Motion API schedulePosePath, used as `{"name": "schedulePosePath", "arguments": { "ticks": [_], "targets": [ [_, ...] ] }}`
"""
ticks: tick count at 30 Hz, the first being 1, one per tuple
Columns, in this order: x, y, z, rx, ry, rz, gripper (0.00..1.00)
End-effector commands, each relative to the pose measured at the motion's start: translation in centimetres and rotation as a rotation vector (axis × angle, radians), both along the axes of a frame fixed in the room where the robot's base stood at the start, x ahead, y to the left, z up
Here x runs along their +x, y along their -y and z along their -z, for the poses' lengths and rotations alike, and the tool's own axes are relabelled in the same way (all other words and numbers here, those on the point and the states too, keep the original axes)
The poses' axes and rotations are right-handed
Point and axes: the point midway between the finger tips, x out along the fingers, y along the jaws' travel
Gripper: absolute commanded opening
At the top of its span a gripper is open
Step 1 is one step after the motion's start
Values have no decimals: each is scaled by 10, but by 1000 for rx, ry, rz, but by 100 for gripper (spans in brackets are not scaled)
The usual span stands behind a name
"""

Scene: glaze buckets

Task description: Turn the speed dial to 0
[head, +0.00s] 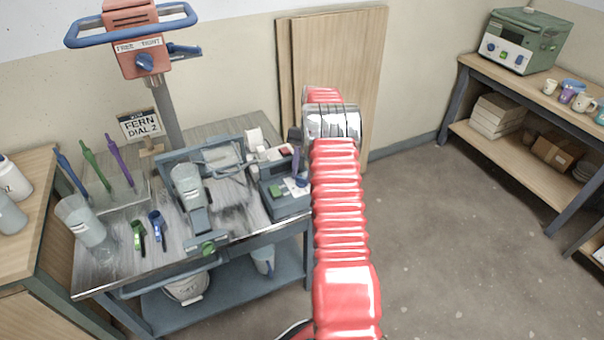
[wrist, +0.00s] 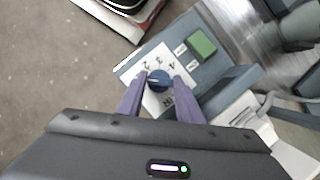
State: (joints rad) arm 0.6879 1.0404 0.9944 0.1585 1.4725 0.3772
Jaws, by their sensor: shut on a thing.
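The speed dial (wrist: 160,79) is a round blue knob on a white numbered plate (wrist: 152,101). A pale mark on the knob points to the left in the wrist view; its exact number is too small to read. The plate is on a grey-blue control box (wrist: 218,72), which also shows in the head view (head: 290,206) at the right end of the metal table. My gripper (wrist: 161,77) has its two purple fingers shut on either side of the knob. In the head view my gripper (head: 298,176) points down at the box, and the knob is partly hidden.
A green button (wrist: 202,44) sits beside the dial plate. A mixer stand with a blue-handled red head (head: 137,45) rises behind the table. A sign (head: 141,124) reads "FERN DIAL 2". The floor to the right is clear.

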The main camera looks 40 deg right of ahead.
Motion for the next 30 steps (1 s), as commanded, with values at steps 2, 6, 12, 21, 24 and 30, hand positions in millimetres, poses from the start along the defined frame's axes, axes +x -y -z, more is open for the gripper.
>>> {"name": "schedulePosePath", "arguments": {
  "ticks": [2,6,12,21,24,30],
  "targets": [
    [4,1,-1,-10,9,-74,10],
    [5,1,-1,-10,9,-206,10],
    [6,0,-1,-11,9,-391,10],
    [7,-2,-2,-11,10,-590,10],
    [7,-2,-2,-10,11,-627,10],
    [7,-2,-2,-10,10,-664,10]
  ]
}}
